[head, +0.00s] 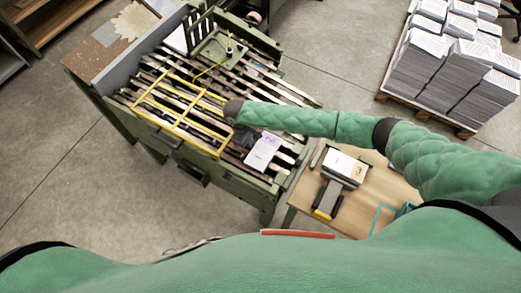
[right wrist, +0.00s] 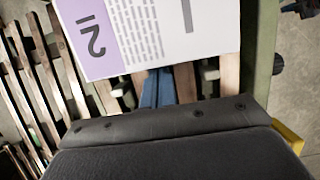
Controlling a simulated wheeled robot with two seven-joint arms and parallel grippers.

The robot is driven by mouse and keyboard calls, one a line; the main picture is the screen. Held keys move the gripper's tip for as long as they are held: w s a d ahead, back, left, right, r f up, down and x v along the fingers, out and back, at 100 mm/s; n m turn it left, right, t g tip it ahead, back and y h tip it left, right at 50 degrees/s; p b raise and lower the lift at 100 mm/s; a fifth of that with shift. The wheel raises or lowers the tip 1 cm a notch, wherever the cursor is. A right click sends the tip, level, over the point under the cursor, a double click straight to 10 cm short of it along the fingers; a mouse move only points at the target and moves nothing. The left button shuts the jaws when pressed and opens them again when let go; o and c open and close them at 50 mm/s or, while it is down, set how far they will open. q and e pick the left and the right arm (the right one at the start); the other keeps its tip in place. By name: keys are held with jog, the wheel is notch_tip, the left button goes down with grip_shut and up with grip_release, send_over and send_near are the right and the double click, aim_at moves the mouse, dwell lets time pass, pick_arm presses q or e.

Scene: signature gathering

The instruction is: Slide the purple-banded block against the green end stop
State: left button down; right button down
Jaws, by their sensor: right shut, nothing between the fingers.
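The purple-banded block (head: 263,152) is a white printed stack with a purple band. It lies on the wooden slats of the green machine. In the right wrist view the block (right wrist: 150,35) fills the upper middle, with a dark figure 2 on its band. My right gripper (head: 246,138) is shut and empty just beside the block's upper-left end; whether it touches the block is unclear. A green rail (right wrist: 262,60) stands right of the block, with a gap between; I cannot tell whether it is the end stop. My left gripper is out of view.
A yellow frame (head: 180,112) stands over the slats left of my gripper. A wooden table (head: 300,195) at lower right holds another banded stack (head: 345,166). A pallet (head: 400,103) of paper stacks is at upper right. Floor is clear at left.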

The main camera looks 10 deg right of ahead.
jog(key=shift+s+d+p, duration=0.6)
jog(key=shift+d, duration=0.15)
jog(key=shift+s+d+p, duration=0.55)
jog(key=shift+d+p, duration=0.05)
jog(key=shift+d, duration=0.15)
jog(key=shift+s+d+p, duration=0.3)
jog(key=shift+s+d, duration=0.15)
jog(key=shift+d, duration=0.2)
jog(key=shift+w+a, duration=0.1)
jog(key=shift+a, duration=0.05)
jog(key=shift+w+a, duration=0.4)
jog(key=shift+a, duration=0.1)
jog(key=shift+r, duration=3.5)
